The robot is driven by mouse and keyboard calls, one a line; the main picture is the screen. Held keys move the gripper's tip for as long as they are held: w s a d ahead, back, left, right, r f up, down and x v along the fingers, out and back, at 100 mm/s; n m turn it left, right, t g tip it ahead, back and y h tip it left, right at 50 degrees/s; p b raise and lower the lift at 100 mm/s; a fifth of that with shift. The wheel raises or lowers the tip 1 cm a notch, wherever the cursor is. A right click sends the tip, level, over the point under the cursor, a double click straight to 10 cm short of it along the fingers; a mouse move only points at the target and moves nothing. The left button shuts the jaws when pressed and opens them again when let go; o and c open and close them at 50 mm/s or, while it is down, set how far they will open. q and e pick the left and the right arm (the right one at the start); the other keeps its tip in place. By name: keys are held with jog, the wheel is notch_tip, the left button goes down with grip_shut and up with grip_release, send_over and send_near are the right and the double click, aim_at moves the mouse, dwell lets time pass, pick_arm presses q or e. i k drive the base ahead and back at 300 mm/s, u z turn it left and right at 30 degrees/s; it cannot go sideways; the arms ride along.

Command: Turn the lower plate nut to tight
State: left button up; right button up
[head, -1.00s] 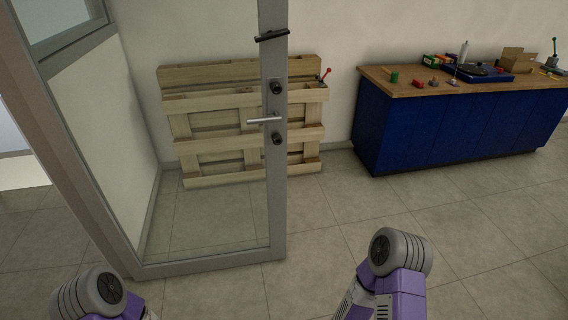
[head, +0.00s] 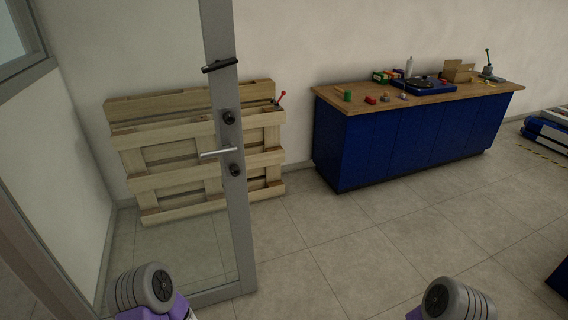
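I cannot make out a plate nut in the head view. Small items lie on the wooden top of a blue workbench (head: 385,148) at the back, among them a dark round part on a blue base (head: 424,87), a green piece (head: 347,96) and a red piece (head: 371,100). They are too small to tell more. Parts of both my arms show at the bottom edge. Neither gripper is in the picture.
A glass door (head: 228,150) with a grey frame and handle stands close at left. Wooden pallets (head: 150,188) lean on the wall behind it. Blue and white equipment (head: 548,130) lies at the far right beside striped floor tape. Tiled floor (head: 370,240) is clear before the bench.

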aim_at(234, 169)
jog(key=z, duration=0.15)
jog(key=i, duration=1.1)
jog(key=u, duration=0.45)
